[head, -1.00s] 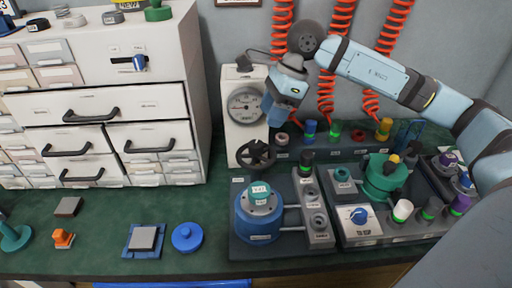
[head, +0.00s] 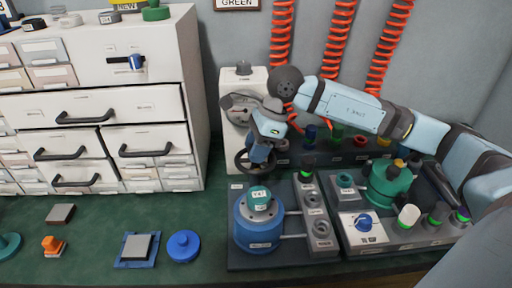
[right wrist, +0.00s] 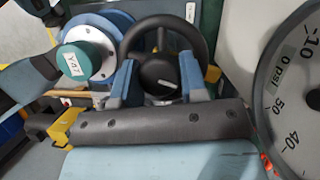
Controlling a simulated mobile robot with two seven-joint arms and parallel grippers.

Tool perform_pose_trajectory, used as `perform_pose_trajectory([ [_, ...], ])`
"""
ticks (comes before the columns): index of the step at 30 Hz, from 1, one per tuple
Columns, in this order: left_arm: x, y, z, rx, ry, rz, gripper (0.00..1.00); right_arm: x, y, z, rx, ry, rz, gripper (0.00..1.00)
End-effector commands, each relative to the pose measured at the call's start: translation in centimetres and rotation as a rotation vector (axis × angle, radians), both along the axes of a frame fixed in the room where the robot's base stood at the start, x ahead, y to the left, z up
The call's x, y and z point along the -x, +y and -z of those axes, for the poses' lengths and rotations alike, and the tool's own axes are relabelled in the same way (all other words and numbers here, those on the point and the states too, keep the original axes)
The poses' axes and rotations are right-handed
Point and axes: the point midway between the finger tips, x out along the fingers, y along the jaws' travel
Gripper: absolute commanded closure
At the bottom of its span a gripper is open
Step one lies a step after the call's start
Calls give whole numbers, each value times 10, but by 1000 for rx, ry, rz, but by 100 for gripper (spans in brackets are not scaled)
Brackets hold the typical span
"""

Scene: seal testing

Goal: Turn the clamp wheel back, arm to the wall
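The black clamp wheel (head: 241,163) is at the foot of the white gauge stand (head: 208,125), partly hidden by my right gripper (head: 260,155). In the right wrist view, the wheel (right wrist: 198,32) faces me, with its rim, spokes and round hub showing. The two blue fingers of my right gripper (right wrist: 158,80) are apart, one on each side of the hub. I cannot tell whether they touch it. The blue cylinder with a teal cap (head: 258,231) stands in front of the wheel. My left gripper is not in view.
The gauge (right wrist: 297,90) is close to the gripper's right. A control panel with a blue knob (head: 364,222) and a green valve body (head: 389,185) are to the right. Orange coiled hoses (head: 338,50) hang behind. White drawers (head: 150,100) stand left. The front left bench has free room between small parts.

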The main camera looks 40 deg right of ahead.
Motion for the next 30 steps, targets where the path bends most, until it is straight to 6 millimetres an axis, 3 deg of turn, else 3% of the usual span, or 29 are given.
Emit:
perform_pose_trajectory([
  [1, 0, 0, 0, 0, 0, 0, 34, 0, 0, 0, 0, 1, 0, 85],
  [3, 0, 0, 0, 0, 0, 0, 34, 0, 0, 0, 0, 1, 0, 100],
  [16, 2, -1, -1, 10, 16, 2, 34, 0, 0, 0, -1, 2, -237, 100],
  [25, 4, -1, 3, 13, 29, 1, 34, 0, 0, 0, -1, 2, -251, 100],
  [26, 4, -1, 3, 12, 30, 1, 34, 0, 0, 0, -1, 2, -250, 56],
  [27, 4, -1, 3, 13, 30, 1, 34, 0, 0, 0, -1, 2, -250, 50],
  [30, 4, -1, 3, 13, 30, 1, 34, 0, 0, 0, 0, 2, -250, 50],
])
